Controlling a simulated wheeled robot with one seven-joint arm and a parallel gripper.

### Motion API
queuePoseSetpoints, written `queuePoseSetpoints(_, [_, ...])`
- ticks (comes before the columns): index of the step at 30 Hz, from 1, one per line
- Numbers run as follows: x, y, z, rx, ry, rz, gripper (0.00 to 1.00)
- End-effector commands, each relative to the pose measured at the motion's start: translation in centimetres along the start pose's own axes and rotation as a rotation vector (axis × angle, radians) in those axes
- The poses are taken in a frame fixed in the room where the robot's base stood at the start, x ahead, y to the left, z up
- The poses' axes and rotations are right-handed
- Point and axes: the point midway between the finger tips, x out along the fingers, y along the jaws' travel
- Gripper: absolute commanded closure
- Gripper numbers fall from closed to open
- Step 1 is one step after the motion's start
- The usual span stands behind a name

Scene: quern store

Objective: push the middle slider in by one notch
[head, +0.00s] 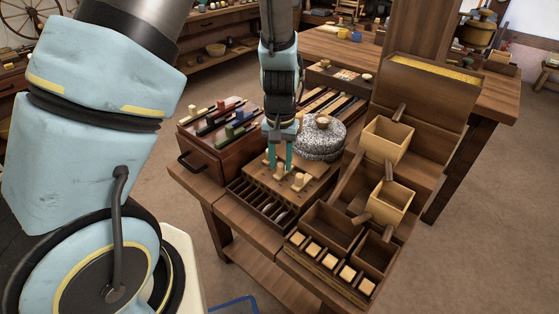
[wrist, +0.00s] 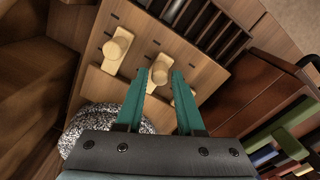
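A wooden board with slots (head: 262,187) sits on the bench in the head view and carries three pale wooden sliders with knobs. In the wrist view, the left slider (wrist: 116,50) lies clear of my gripper. The middle slider (wrist: 160,67) shows just beyond and between my teal fingertips. The right slider (wrist: 184,98) is partly hidden by a finger. My gripper (head: 280,165) points down over the board with its fingers apart, around or just above the middle knob. I cannot tell whether either finger touches it.
A speckled round quern stone (head: 320,138) stands close behind the board. A wooden box with coloured pieces (head: 218,135) is at the left. Wooden bins (head: 332,225) and small boxes (head: 388,140) crowd the right. A slotted rack (head: 262,208) lies in front.

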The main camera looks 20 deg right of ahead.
Motion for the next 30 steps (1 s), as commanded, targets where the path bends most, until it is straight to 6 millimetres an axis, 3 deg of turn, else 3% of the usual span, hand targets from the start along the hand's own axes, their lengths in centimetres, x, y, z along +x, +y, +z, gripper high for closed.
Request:
queuePoseSetpoints(5, [0.0,0.0,0.0,0.000,0.000,0.000,0.43])
queuePoseSetpoints(14, [-0.3,0.0,0.0,0.000,0.001,0.000,0.43])
queuePoseSetpoints(17, [-1.3,0.0,-0.1,0.001,0.003,0.001,0.43])
queuePoseSetpoints(30, [-9.3,0.0,-0.1,0.001,0.004,0.001,0.43])
